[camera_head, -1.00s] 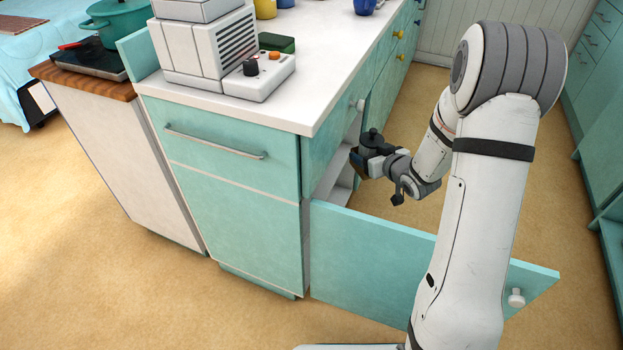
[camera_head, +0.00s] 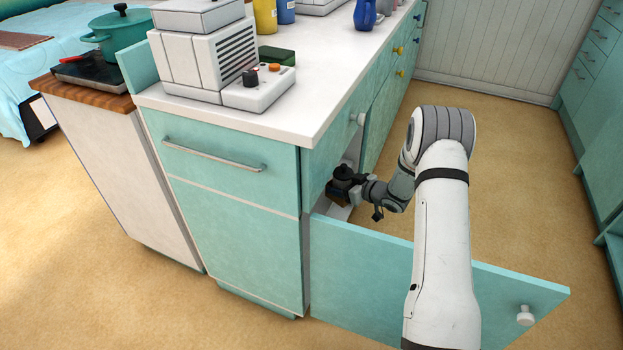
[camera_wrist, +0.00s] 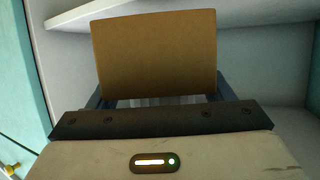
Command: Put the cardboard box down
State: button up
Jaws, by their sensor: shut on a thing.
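The cardboard box (camera_wrist: 155,52) is a plain brown block, held between the two fingers of my gripper (camera_wrist: 160,98) in the wrist view. White shelf surfaces of the open cupboard lie around and behind it there.
The open teal cupboard door (camera_head: 400,265) stands out in front of my arm, below the gripper. A white shelf (camera_wrist: 130,8) runs above and left of the box in the wrist view. The white countertop (camera_head: 330,75) is above the opening. Clear floor lies to the right.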

jog(key=w+a+b, duration=0.3)
jog(key=w+a, duration=0.6)
notch_tip(320, 180, down, 4)
jog(key=b, duration=0.2)
jog(key=shift+r+b, duration=0.15)
jog(key=shift+b, duration=0.25)
jog(key=shift+r, duration=0.1)
jog(key=o, duration=1.2)
jog(key=shift+c, duration=0.2)
